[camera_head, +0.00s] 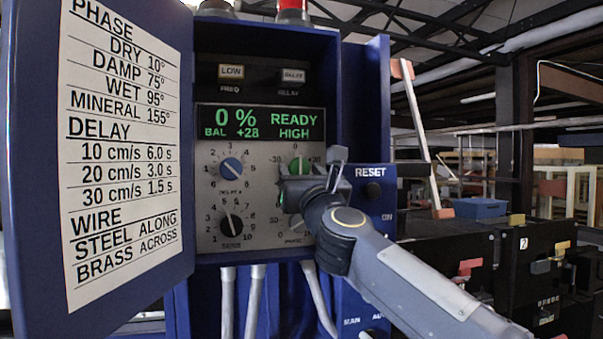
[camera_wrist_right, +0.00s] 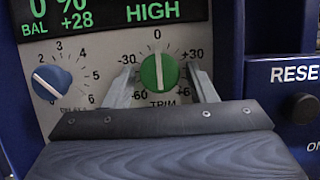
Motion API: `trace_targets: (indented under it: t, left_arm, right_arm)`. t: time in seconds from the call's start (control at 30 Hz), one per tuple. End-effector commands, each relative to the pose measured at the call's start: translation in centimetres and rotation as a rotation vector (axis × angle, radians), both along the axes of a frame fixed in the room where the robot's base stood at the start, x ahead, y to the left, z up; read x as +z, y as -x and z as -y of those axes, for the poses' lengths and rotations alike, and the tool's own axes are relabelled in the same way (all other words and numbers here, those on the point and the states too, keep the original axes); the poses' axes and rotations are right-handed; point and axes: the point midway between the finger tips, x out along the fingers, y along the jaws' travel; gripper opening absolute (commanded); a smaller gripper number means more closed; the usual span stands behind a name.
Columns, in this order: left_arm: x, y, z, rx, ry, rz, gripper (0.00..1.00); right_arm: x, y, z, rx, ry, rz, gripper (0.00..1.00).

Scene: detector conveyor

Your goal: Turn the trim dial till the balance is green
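The trim dial (camera_wrist_right: 158,72) is a round green knob with a white line standing nearly upright, close to the 0 mark. It also shows in the head view (camera_head: 298,164), partly covered by my gripper. The display (camera_head: 261,124) reads 0 %, READY, BAL +28 and HIGH in green letters. My right gripper (camera_wrist_right: 161,80) is open, with one finger on each side of the trim dial. I cannot tell whether the fingers touch it. In the head view the right gripper (camera_head: 302,176) is in front of the panel. My left gripper is not in view.
A blue delay dial (camera_wrist_right: 52,82) is left of the trim dial. A black dial (camera_head: 231,225) is below it. The open blue door (camera_head: 30,170) with a printed chart stands at left. The black RESET button (camera_head: 374,193) is at right. White cables hang below.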

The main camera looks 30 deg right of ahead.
Motion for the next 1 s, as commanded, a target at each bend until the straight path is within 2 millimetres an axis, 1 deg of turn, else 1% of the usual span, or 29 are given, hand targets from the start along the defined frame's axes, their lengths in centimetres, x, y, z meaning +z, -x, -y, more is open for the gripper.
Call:
trace_targets:
  t: [0.03,0.2,0.27,0.47,0.67,0.87,1.0]
  left_arm:
    - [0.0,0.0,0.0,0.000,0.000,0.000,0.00]
    - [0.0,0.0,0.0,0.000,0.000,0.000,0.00]
    - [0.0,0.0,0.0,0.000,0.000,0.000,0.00]
    - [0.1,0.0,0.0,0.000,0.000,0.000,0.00]
    - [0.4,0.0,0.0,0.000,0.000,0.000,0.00]
    - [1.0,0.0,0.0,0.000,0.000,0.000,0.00]
    - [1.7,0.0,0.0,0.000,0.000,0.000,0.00]
  right_arm:
    - [0.0,0.0,0.0,0.000,0.000,0.000,0.44]
    - [0.0,0.0,0.0,0.000,0.000,0.000,0.22]
    - [0.0,0.0,0.0,0.000,0.000,0.000,0.15]
    - [0.0,0.0,0.0,0.000,0.014,-0.003,0.15]
    - [0.0,0.0,0.1,-0.002,0.082,-0.021,0.15]
    - [0.1,0.1,0.3,-0.002,0.221,-0.055,0.15]
    - [0.3,0.1,0.4,-0.002,0.346,-0.085,0.15]
